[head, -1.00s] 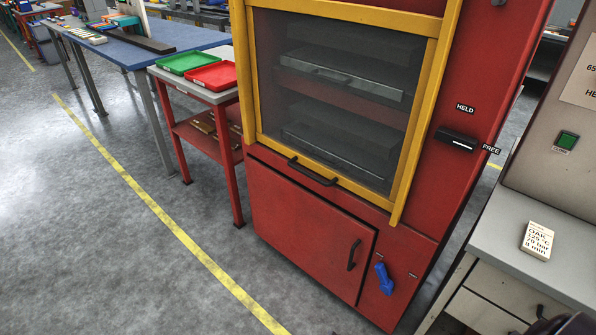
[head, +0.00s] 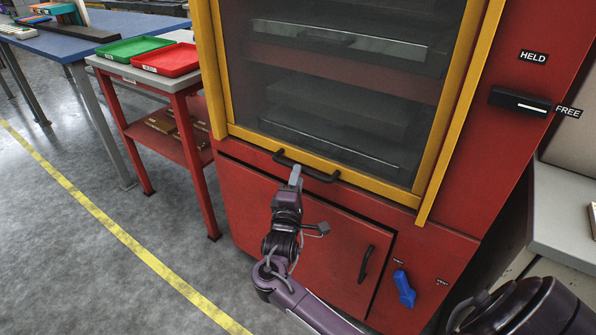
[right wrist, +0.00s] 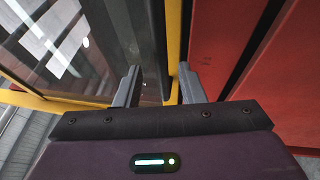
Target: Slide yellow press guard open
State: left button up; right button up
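The yellow press guard (head: 467,100) is a yellow-framed dark see-through panel on the red press, down over the two platens. Its black bar handle (head: 322,177) is on the bottom rail. My right gripper (head: 296,174) is at the left part of this handle, fingertips overlapping it in the head view. In the right wrist view my right gripper (right wrist: 159,70) has its fingers apart, with the guard's yellow rail (right wrist: 173,45) running between and beyond them. I cannot tell whether the fingers touch the handle. My left gripper is out of view.
A black lever (head: 518,101) sits between the HELD and FREE labels right of the guard. A red cupboard door (head: 300,240) with a black handle and a blue lever (head: 404,288) are below. A side table holds green (head: 125,48) and red (head: 166,60) trays.

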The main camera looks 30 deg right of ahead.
jog(key=shift+x, duration=1.95)
jog(key=shift+f, duration=0.1)
grip_shut()
